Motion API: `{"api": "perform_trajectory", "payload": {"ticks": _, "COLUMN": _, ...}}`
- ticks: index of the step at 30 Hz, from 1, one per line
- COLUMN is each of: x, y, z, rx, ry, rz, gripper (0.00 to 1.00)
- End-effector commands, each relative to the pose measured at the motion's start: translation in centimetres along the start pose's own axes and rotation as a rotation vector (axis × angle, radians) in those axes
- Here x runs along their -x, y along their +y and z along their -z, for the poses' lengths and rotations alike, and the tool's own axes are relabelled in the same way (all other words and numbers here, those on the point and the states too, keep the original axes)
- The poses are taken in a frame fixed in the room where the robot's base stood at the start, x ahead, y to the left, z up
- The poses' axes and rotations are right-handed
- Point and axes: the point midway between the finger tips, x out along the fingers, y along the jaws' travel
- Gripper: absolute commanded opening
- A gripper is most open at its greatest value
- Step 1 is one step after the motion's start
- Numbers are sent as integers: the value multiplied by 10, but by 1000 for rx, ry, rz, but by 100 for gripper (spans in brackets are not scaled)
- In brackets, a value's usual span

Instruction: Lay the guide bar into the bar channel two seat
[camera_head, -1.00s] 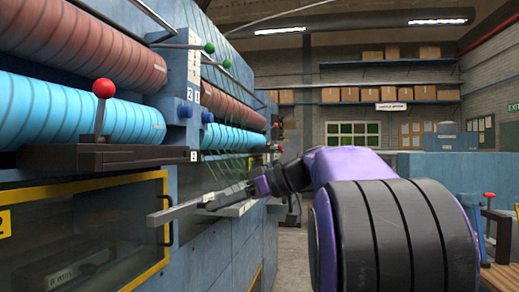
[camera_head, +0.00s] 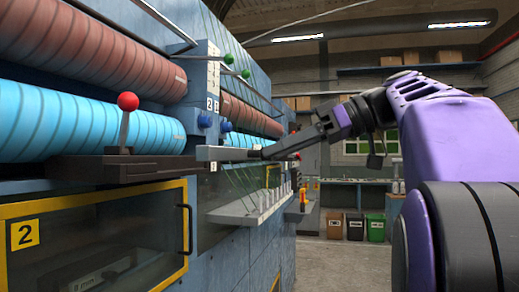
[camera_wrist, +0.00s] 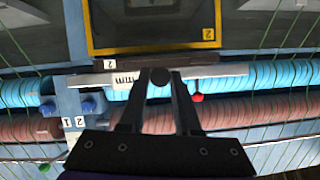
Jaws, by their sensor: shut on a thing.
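The guide bar (camera_head: 228,154) is a light grey flat bar, roughly level in the head view. In the wrist view it (camera_wrist: 225,72) runs crosswise between my fingertips, with dark marks printed left of the fingers. My gripper (camera_head: 270,151) is shut on it near its middle; the fingers also show in the wrist view (camera_wrist: 160,76). The dark channel (camera_head: 120,168), with a red-ball lever (camera_head: 127,102), lies along the machine front above the yellow-framed window marked 2. The bar is at about its height, near its right end. Whether they touch is unclear.
Cyan (camera_head: 85,125) and brown-red (camera_head: 90,50) rollers lie behind and above the channel. Blue knobs (camera_head: 205,121) stick out beside it. A pale ledge (camera_head: 250,207) runs below the bar. Bins (camera_head: 355,227) stand beyond the open floor at right.

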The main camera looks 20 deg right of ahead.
Motion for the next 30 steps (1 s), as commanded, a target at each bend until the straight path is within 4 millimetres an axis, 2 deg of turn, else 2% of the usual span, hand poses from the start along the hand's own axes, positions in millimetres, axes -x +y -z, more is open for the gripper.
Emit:
{"api": "perform_trajectory", "payload": {"ticks": 21, "x": -63, "y": -1, "z": 27, "rx": 2, "ry": 2, "rz": 3, "gripper": 0}}
{"api": "perform_trajectory", "payload": {"ticks": 30, "x": -80, "y": 0, "z": 35, "rx": 2, "ry": 2, "rz": 1, "gripper": 0}}
